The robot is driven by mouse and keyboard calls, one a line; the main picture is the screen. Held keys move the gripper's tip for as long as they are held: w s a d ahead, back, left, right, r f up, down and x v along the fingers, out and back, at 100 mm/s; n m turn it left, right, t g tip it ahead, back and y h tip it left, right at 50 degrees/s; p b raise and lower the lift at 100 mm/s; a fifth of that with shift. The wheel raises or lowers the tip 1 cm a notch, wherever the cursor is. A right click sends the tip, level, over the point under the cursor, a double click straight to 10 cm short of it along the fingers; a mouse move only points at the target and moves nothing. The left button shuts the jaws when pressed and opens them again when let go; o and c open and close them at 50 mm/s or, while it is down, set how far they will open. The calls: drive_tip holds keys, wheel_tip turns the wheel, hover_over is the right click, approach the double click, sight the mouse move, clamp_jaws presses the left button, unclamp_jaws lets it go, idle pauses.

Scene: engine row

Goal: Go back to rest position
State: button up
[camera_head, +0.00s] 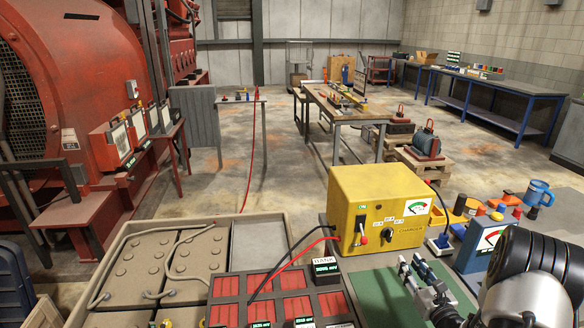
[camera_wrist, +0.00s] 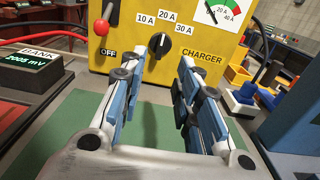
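My gripper (camera_head: 411,267) is at the right of the bench in the head view, over a green mat (camera_head: 385,298) and just in front of the yellow charger (camera_head: 375,195). In the wrist view its two blue-grey fingers stand apart with nothing between them, so my gripper (camera_wrist: 153,76) is open and empty. The charger (camera_wrist: 135,65) fills the back of that view. Its dial (camera_wrist: 160,44) and red-knobbed lever (camera_wrist: 102,27) face me, and neither finger visibly touches them.
A bank display (camera_wrist: 35,75) reads 2005 mV beside red cells (camera_head: 240,287). Red and black cables (camera_head: 290,262) run to the charger. Open floor (camera_head: 300,180) lies beyond the bench.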

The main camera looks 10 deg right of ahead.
drive_tip(key=s+a+r+n+g+y, duration=0.1)
drive_tip(key=a+r+n+g+y, duration=0.2)
drive_tip(key=a+r+n+y, duration=0.75)
drive_tip(key=s+a+r+n+g+y, duration=0.15)
drive_tip(key=a+r+n+g, duration=0.25)
drive_tip(key=a, duration=1.3)
drive_tip(key=s+a+r+n+g+h, duration=0.1)
drive_tip(key=s+a+n+g+h, duration=0.1)
drive_tip(key=s+a+n+g, duration=0.6)
drive_tip(key=s+a+r+n+g+h, duration=0.1)
drive_tip(key=s+a+n, duration=0.4)
drive_tip(key=s, duration=0.6)
drive_tip(key=s+d+r+n+t+h, duration=0.1)
drive_tip(key=s+d+n+t+h, duration=0.1)
drive_tip(key=s+d+n+h, duration=0.6)
drive_tip(key=shift+s+d+r+n+t, duration=0.15)
drive_tip(key=shift+s+d+n+t, duration=0.2)
drive_tip(key=shift+d+n, duration=0.25)
